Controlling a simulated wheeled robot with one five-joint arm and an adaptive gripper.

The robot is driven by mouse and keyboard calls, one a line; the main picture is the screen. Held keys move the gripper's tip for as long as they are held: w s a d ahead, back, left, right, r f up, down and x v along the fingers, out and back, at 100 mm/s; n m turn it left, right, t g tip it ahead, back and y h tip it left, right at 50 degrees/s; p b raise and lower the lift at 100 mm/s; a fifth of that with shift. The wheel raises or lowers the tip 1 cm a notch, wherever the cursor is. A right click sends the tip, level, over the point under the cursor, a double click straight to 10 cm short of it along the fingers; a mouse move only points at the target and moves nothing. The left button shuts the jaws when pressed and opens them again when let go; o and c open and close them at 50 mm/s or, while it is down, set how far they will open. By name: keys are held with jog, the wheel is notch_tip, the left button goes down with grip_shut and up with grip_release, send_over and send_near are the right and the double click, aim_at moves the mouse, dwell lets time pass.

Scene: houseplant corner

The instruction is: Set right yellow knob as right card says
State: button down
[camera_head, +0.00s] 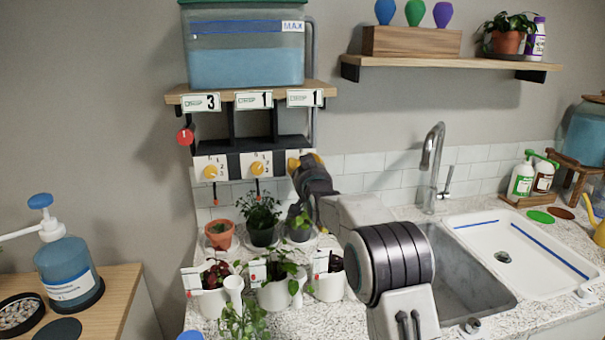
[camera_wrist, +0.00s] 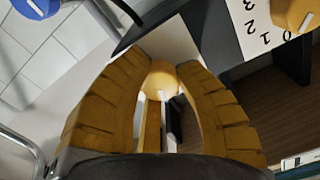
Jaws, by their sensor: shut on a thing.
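The right card (camera_head: 304,98) hangs on the shelf edge and reads 1. Below it, the right yellow knob is mostly hidden by my gripper (camera_head: 305,164) in the head view. In the wrist view, my gripper (camera_wrist: 160,105) has its yellow ribbed fingers closed on both sides of the right yellow knob (camera_wrist: 161,77). A small white mark shows on the knob. The scale around it is covered, so its setting cannot be read.
The middle yellow knob (camera_head: 257,169) and left yellow knob (camera_head: 210,172) sit left on the same panel, under cards reading 1 (camera_head: 253,100) and 3 (camera_head: 200,102). Potted plants (camera_head: 263,219) stand below. A blue knob-like thing (camera_wrist: 36,6) shows in the wrist view.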

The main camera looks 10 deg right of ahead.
jog(key=shift+r+m+b, duration=0.25)
jog(key=shift+m+b, duration=0.45)
jog(key=shift+m, duration=0.35)
jog(key=shift+r+m+b, duration=0.2)
jog(key=shift+m+b, duration=0.45)
jog(key=shift+m, duration=0.4)
jog(key=shift+d, duration=0.1)
jog(key=c, duration=1.3)
grip_release()
jog(key=o, duration=0.4)
jog(key=shift+f, duration=0.15)
jog(key=shift+o, duration=0.2)
jog(key=shift+f, duration=0.1)
jog(key=s, duration=1.2)
